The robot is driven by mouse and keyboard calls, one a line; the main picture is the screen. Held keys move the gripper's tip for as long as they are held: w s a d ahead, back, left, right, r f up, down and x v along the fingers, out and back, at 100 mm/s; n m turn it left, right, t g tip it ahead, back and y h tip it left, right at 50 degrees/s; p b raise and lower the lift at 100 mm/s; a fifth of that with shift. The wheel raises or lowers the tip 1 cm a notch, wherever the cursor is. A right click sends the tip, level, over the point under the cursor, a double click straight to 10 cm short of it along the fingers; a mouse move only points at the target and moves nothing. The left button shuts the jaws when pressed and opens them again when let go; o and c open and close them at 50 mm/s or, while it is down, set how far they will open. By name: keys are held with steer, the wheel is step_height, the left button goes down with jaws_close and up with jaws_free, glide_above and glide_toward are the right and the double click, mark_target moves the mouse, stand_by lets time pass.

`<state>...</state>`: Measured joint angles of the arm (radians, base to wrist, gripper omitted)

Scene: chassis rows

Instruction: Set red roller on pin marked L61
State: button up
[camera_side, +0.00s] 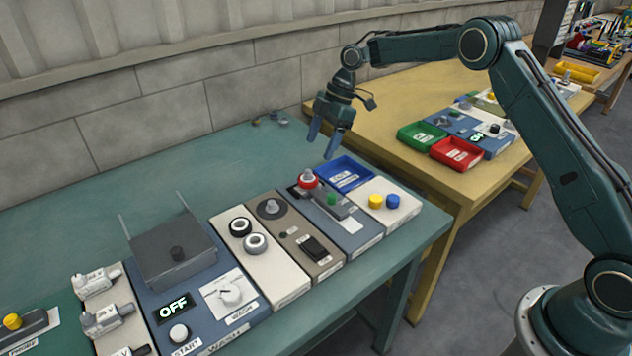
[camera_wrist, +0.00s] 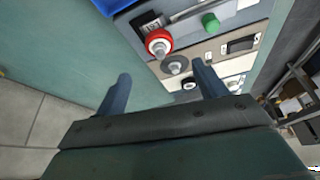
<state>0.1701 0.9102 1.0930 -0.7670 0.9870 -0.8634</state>
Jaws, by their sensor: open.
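The red roller (camera_side: 308,181) is a ring around a grey upright pin on the blue-grey panel; it also shows in the wrist view (camera_wrist: 159,34). A small dark label (camera_wrist: 150,24) sits beside it, too small to read surely. On the taupe panel is a dark round base with a grey pin (camera_side: 271,207), without a roller; it shows in the wrist view too (camera_wrist: 175,66). I cannot read which pin is L61. My gripper (camera_side: 323,142) is open and empty, above and behind the red roller, its fingers apart in the wrist view (camera_wrist: 160,76).
A blue bin (camera_side: 344,174) stands right behind the roller. A green knob (camera_side: 331,198) is close beside it. Black (camera_side: 240,227) and grey (camera_side: 255,243) rings sit on the beige panel. A grey box (camera_side: 174,252) stands left. The table's back is mostly clear.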

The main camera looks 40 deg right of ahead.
steer(key=v, duration=0.5)
stand_by(1.0)
steer(key=s+a+r+m+t+h, duration=0.3)
steer(key=s+r+m, duration=0.5)
steer(key=s+r, duration=0.95)
steer(key=s+d+f+m+t, duration=0.1)
steer(key=s+m, duration=0.3)
steer(key=s, duration=0.8)
steer(key=s+d+f+m+h, duration=0.1)
steer(key=s+f+m, duration=0.2)
steer(key=s, duration=0.9)
steer(key=shift+s+d+f+m+t, duration=0.3)
steer(key=shift+d+f+m+t, duration=0.1)
steer(key=shift+f, duration=0.4)
